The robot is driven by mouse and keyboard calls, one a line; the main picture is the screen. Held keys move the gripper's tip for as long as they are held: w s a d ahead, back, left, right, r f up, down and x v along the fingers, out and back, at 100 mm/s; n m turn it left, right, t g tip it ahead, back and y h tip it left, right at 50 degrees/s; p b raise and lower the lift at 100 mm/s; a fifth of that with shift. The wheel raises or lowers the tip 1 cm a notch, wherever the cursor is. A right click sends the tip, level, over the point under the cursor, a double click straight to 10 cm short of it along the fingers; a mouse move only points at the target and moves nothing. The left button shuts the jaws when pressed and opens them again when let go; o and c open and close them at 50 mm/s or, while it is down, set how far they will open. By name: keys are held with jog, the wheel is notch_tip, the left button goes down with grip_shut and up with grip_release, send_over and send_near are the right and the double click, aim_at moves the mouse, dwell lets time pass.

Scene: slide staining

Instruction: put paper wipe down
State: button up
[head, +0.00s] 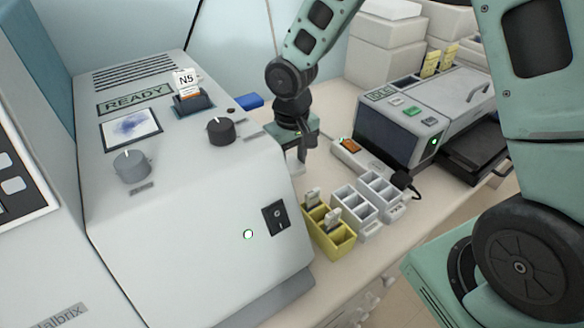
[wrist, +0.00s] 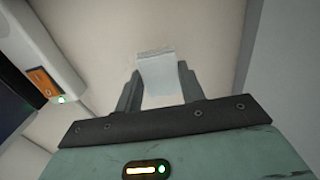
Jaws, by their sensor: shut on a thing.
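The paper wipe (wrist: 158,82) is a small whitish folded sheet in the wrist view. It is between the two grey fingers of my gripper (wrist: 157,74), which is shut on it. In the head view my gripper (head: 302,154) points down over the bench, behind the large white machine's right side. I cannot tell from these frames whether the wipe touches the bench top below.
The white machine (head: 190,215) with a READY display stands left of my gripper. Yellow (head: 328,233) and white (head: 355,210) slide racks stand in front. A blue object (head: 249,100) lies behind.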

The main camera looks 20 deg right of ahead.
aim_at(292, 166)
jog(key=shift+s+a, duration=0.1)
jog(key=shift+s, duration=0.15)
jog(key=shift+f, duration=0.3)
jog(key=shift+f+p, duration=0.3)
jog(key=shift+f, duration=1.15)
jog(key=shift+f, duration=0.25)
jog(key=o, duration=1)
jog(key=shift+r, duration=0.1)
jog(key=shift+c, duration=0.2)
jog(key=shift+r, duration=0.1)
notch_tip(292, 166, up, 8)
jog(key=shift+f, duration=0.2)
